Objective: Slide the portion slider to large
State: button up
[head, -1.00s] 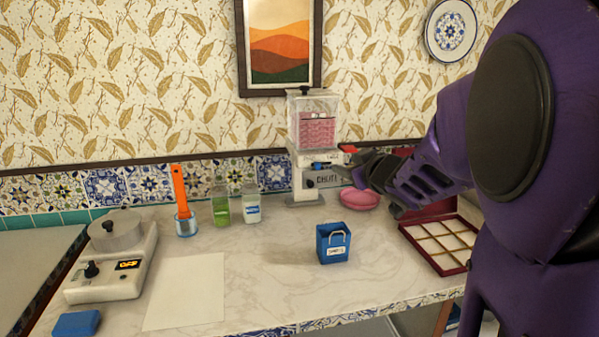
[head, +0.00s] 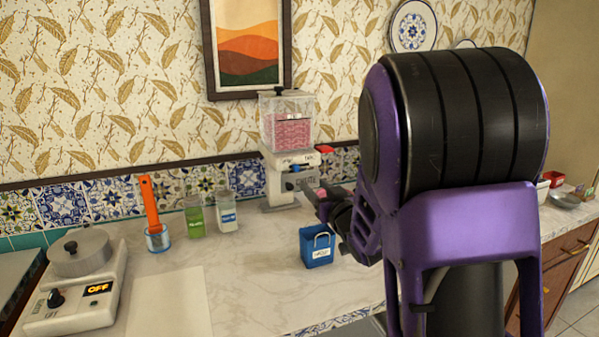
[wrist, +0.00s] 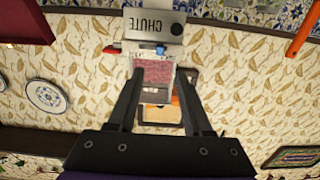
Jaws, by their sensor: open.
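In the wrist view, which is upside down, the blue slider (wrist: 160,50) shows just beyond the fingertips. My gripper (wrist: 160,72) is open and empty, its fingers framing the hopper. In the head view my gripper (head: 320,200) is right of and below the slider, partly hidden by my arm. I see no contact.
A red lever (head: 324,149) sticks out right of the dispenser; a black knob (wrist: 176,29) is near CHUTE. A blue box (head: 317,248) stands in front, close to my gripper. Two jars, green (head: 194,218) and white (head: 227,213), stand left. Bare counter lies between.

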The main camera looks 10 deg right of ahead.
aim_at(297, 169)
jog(key=w, duration=0.3)
jog(key=w+a, duration=0.1)
jog(key=w, duration=0.3)
jog(key=w+a, duration=0.1)
jog(key=w, duration=0.2)
jog(key=shift+w, duration=0.4)
grip_shut()
dwell(0.8)
